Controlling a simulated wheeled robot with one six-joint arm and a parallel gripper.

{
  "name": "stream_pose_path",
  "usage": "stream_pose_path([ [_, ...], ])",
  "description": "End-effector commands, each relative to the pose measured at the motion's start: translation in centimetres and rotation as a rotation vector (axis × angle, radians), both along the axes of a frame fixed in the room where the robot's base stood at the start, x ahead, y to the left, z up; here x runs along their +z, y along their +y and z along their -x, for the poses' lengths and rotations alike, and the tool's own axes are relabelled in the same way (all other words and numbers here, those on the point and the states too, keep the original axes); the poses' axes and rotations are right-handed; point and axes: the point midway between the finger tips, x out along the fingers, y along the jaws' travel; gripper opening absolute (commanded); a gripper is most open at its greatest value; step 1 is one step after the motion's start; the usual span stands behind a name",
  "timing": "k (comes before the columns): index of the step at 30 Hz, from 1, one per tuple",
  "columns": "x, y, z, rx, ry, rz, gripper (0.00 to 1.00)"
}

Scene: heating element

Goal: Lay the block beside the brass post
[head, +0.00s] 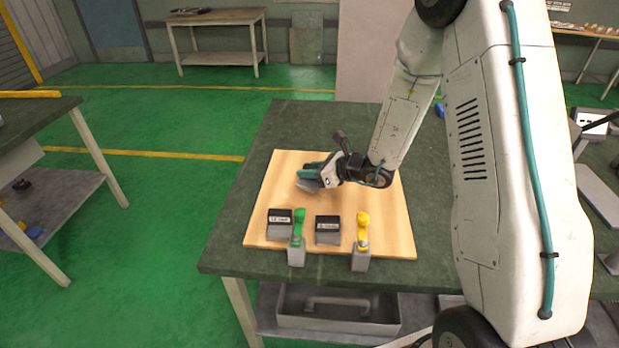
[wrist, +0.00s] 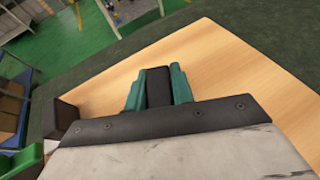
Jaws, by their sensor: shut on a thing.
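My gripper (head: 313,176) is over the back middle of the wooden board (head: 380,215). In the wrist view its two teal fingers (wrist: 158,85) are shut on a dark block (wrist: 157,90), seen end-on between them. In the head view a grey piece (head: 307,185) shows under the fingers; I cannot tell whether it touches the board. I cannot make out a brass post for certain. A yellow-handled piece on a grey base (head: 362,232) stands at the board's front right.
Two grey blocks with black labelled tops, a left one (head: 279,224) and a right one (head: 327,230), sit near the board's front edge. A green-handled piece (head: 298,228) stands between them. The board's back and right are bare. The dark green table (head: 300,120) extends around it.

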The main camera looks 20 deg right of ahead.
Motion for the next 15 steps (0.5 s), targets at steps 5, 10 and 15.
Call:
stream_pose_path([
  [5,-2.3,0.1,0.0,0.001,0.001,-0.001,0.0],
  [10,-2.5,0.1,0.0,0.0,-0.001,0.0,0.0],
  [15,-2.6,0.1,0.0,0.001,0.0,0.0,0.0],
])
